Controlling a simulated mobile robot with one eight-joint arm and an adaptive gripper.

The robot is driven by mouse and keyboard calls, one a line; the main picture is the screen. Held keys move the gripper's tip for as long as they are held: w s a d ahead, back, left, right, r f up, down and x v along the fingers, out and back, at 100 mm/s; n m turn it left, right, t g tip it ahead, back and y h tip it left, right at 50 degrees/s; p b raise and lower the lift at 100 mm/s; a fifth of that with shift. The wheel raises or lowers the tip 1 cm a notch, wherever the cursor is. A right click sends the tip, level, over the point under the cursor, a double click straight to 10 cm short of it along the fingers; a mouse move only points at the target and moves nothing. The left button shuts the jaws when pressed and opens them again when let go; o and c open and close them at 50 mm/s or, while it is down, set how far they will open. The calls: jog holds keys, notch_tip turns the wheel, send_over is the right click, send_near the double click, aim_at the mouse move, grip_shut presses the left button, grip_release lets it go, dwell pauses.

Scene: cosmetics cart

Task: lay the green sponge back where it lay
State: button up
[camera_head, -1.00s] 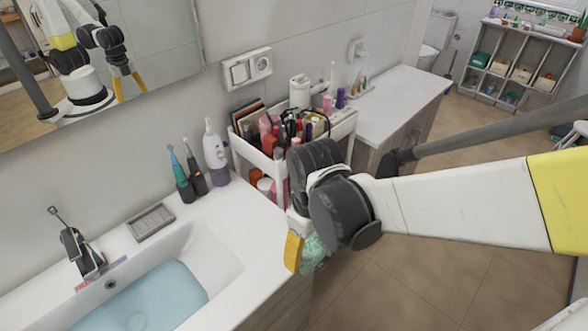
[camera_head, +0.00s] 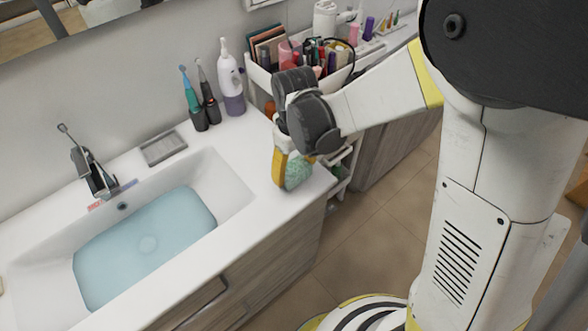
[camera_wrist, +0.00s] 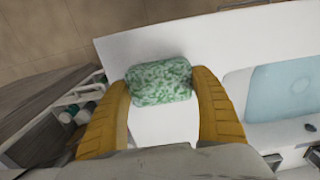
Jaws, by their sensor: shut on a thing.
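The green sponge (camera_wrist: 159,81) is speckled and sits between the two yellow fingers of my gripper (camera_wrist: 163,84) in the wrist view. In the head view my gripper (camera_head: 286,172) points down over the right front corner of the white washbasin counter (camera_head: 255,210), shut on the sponge (camera_head: 298,172). One yellow finger shows at the sponge's left; the other is hidden. I cannot tell whether the sponge touches the counter.
The basin with blue water (camera_head: 150,245) lies left of my gripper. A grey soap dish (camera_head: 163,148), two electric toothbrushes (camera_head: 200,108) and a white-purple bottle (camera_head: 231,85) stand behind. A full cosmetics cart (camera_head: 258,75) stands at the back right.

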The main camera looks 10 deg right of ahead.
jog(key=shift+f, duration=0.85)
jog(key=shift+f, duration=0.15)
jog(key=o, duration=1.1)
jog(key=shift+c, duration=0.2)
